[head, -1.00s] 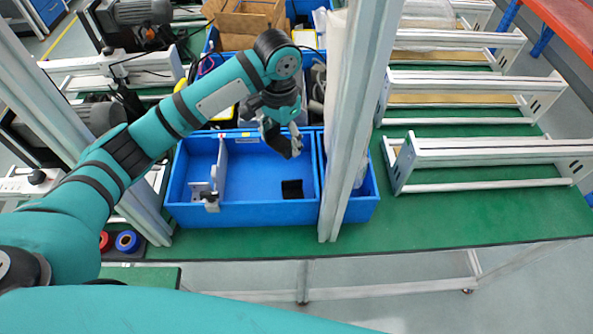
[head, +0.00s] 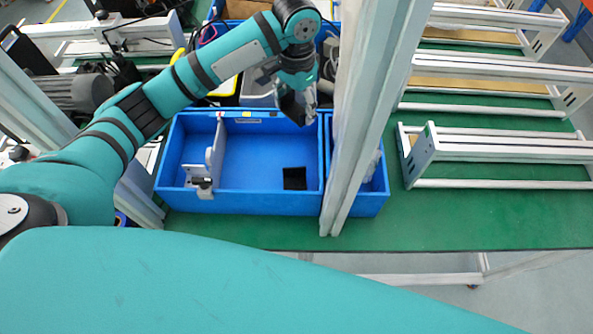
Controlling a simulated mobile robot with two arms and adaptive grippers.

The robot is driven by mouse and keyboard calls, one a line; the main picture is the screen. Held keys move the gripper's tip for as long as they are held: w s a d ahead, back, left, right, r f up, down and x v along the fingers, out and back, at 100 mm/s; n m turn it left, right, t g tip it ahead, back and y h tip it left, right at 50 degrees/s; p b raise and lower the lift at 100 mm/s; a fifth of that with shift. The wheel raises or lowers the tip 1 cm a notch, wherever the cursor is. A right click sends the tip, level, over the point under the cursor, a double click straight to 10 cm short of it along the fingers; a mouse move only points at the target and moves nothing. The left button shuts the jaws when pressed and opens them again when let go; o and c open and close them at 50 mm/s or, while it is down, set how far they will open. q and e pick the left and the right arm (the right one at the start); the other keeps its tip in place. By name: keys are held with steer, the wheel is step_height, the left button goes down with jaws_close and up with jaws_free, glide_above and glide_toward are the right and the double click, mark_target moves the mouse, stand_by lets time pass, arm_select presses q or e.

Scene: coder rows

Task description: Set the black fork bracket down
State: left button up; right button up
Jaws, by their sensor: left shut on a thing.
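My left gripper (head: 303,112) hangs above the back right edge of the large blue bin (head: 240,203), pointing down. It is shut on the black fork bracket (head: 290,106), a small dark piece at its fingertips. The gripper partly hides the bracket, so its fork shape is hard to make out. A black square piece (head: 294,178) lies on the floor of the blue bin, near its front right corner, apart from the gripper. My right gripper is out of view.
A grey-white metal bracket (head: 213,150) stands at the left in the bin; the middle of the floor is bare. A grey upright post (head: 366,110) rises close right of the gripper, before a narrow blue bin (head: 376,192). White frames (head: 500,146) stand on the green table.

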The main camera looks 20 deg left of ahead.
mark_target(297, 111)
arm_select(q)
steer(key=f+b, duration=0.1)
steer(key=f, duration=0.1)
steer(key=f+b, duration=0.3)
steer(key=f, duration=0.1)
steer(key=shift+w+b, duration=0.3)
steer(key=shift+b, duration=0.05)
step_height(297, 111, down, 6)
steer(key=shift+s+r+p, duration=0.15)
steer(key=shift+p, duration=0.2)
steer(key=shift+f+p, duration=0.35)
steer(key=shift+f, duration=2.05)
steer(key=o, duration=1)
steer(key=shift+f, duration=0.1)
step_height(297, 111, up, 12)
steer(key=shift+r+b, duration=0.15)
steer(key=shift+b, duration=1.05)
